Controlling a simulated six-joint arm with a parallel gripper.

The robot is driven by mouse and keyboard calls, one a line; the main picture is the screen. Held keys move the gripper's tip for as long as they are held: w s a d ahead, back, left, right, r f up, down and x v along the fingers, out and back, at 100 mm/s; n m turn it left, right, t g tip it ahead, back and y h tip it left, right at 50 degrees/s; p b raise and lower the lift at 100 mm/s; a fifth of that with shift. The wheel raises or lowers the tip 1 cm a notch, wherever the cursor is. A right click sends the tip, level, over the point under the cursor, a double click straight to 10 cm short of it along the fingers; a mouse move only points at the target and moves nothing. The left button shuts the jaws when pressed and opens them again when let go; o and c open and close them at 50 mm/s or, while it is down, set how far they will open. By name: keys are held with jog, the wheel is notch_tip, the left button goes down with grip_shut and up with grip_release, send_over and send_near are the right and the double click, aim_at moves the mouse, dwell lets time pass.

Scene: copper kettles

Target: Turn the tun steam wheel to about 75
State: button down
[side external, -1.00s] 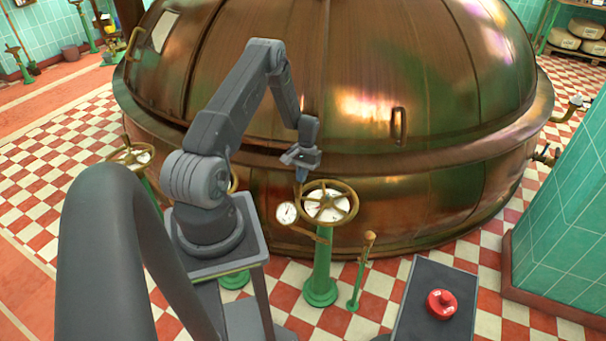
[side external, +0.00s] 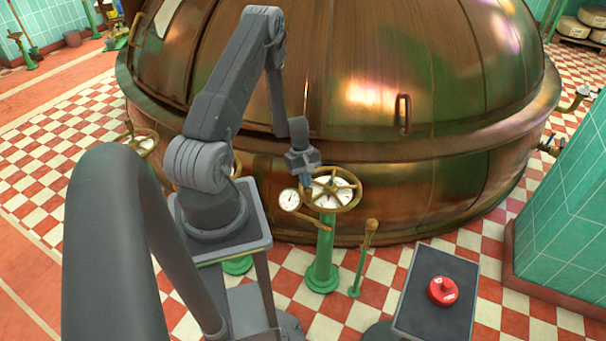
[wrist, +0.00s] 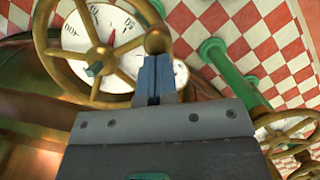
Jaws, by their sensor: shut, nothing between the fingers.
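The brass handwheel (side external: 345,203) stands on a green pedestal in front of the copper vessel, with a white dial (side external: 328,188) beneath its spokes. In the wrist view the wheel (wrist: 66,74) fills the upper left, and a red pointer shows on its dial (wrist: 90,22); I cannot read its value reliably. My gripper (side external: 306,187) is at the wheel's left edge, fingers down. In the wrist view its blue fingertips (wrist: 154,62) are shut and empty, right beside the wheel's brass knob (wrist: 157,40). I cannot tell whether they touch it.
A small round gauge (side external: 290,199) sits just left of the wheel. The copper vessel (side external: 440,185) is close behind. A short green post (side external: 357,272) and a grey stand with a red button (side external: 442,291) are to the right.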

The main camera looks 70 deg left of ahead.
aim_at(314, 204)
jog(key=shift+d+f+n, duration=0.1)
jog(key=shift+d+n, duration=0.4)
jog(key=shift+d, duration=0.1)
jog(key=shift+w+d, duration=0.35)
jog(key=shift+d, duration=0.45)
jog(key=shift+w+d, duration=0.35)
jog(key=shift+d, duration=0.55)
